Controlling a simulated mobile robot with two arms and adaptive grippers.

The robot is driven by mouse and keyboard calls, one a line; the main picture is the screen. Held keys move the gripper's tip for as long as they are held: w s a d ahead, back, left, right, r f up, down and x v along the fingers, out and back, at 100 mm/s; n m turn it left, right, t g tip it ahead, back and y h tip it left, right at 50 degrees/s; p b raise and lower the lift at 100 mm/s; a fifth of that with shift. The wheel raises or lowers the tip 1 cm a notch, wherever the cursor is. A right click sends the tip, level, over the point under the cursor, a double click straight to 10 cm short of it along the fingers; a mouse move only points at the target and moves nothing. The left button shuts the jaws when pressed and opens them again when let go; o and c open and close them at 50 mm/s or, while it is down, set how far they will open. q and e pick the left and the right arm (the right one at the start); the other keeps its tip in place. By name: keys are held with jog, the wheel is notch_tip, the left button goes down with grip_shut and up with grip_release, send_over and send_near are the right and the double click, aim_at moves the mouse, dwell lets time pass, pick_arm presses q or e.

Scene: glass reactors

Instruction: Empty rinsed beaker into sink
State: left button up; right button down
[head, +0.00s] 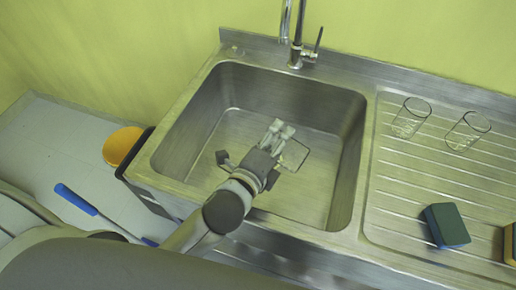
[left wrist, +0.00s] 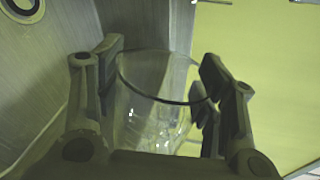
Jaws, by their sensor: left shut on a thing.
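My left gripper (head: 279,130) is over the steel sink (head: 225,85), within the outline of its basin. It is shut on a clear glass beaker (left wrist: 155,110), whose rim and side show between the two fingers (left wrist: 160,85) in the left wrist view. In the head view the beaker (head: 297,155) is a faint outline beside the fingers, partly hidden by them. It looks tilted, but I cannot tell its exact angle or whether liquid is in it. My right gripper is not in view.
A green and blue sponge (head: 446,226) lies nearer. The tap (head: 297,50) rises behind the basin. An orange round thing (head: 122,146) and a blue-handled tool (head: 76,199) are at left.

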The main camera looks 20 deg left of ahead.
pick_arm(q)
jog(key=shift+a, duration=0.25)
jog(key=shift+r+n+h, duration=0.15)
jog(key=shift+n+h, duration=0.15)
jog(key=shift+n, duration=0.1)
jog(key=shift+w+a+r+n+h+p, duration=0.15)
jog(key=shift+a+n+p, duration=0.1)
jog(key=shift+n+p, duration=0.25)
jog(key=shift+w+a+r+n+h+p, duration=0.15)
jog(key=shift+a+n+p, duration=0.15)
jog(key=shift+n, duration=0.3)
jog(key=shift+s+p, duration=0.1)
jog(key=shift+p, duration=0.4)
jog(key=shift+a+n+g+h+p, duration=0.15)
jog(key=shift+a+n+h+p, duration=0.3)
jog(key=shift+n+p, duration=0.8)
jog(key=shift+a+n+g+h+p, duration=0.25)
jog(key=shift+n+h+p, duration=0.4)
jog(key=shift+p, duration=0.95)
jog(key=shift+w+a+f+n+h+p, duration=0.15)
jog(key=shift+a+n+p, duration=0.1)
jog(key=shift+n+p, duration=0.25)
jog(key=shift+w+a+r+n+h+p, duration=0.15)
jog(key=shift+a+n+p, duration=0.1)
jog(key=shift+n, duration=0.35)
